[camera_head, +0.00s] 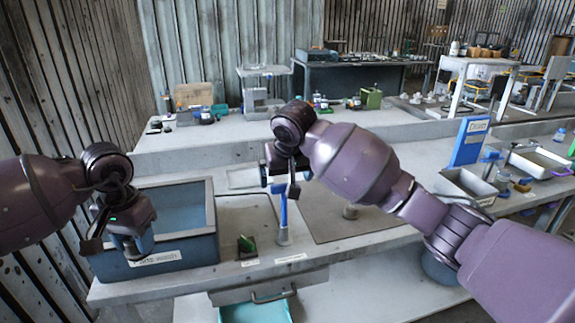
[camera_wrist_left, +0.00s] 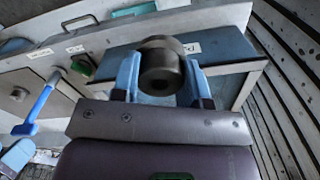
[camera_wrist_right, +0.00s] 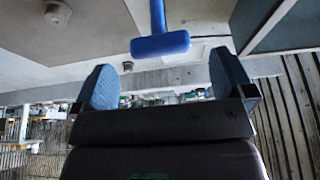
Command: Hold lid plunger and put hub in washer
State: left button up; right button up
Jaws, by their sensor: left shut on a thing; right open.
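The hub is a dark, thick cylinder (camera_wrist_left: 160,68). My left gripper (camera_head: 130,246) is shut on it; its two blue fingers (camera_wrist_left: 160,78) clasp the sides. The hub is above the washer, a blue-grey box (camera_head: 178,250) with a label on its front; the washer also shows in the left wrist view (camera_wrist_left: 228,45). The lid plunger appears to be the upright rod (camera_head: 283,218) with a blue handle; its crossbar (camera_wrist_right: 160,45) lies beyond the fingers of my right gripper (camera_wrist_right: 163,68). My right gripper (camera_head: 283,182) is open and apart from the crossbar in its wrist view.
A small green item (camera_head: 246,243) in a dark holder stands between washer and rod. A flat grey plate (camera_head: 330,212) with a small knob lies right of the rod. A drawer (camera_head: 270,289) is under the bench edge. Trays (camera_head: 468,187) and a blue stand (camera_head: 469,142) are at right.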

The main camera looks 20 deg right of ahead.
aim_at(283, 192)
jog(key=x, duration=0.6)
jog(key=shift+w+f, duration=0.1)
jog(key=shift+f, duration=0.1)
jog(key=c, duration=1)
jog(key=shift+o, duration=0.2)
jog(key=shift+f, duration=0.15)
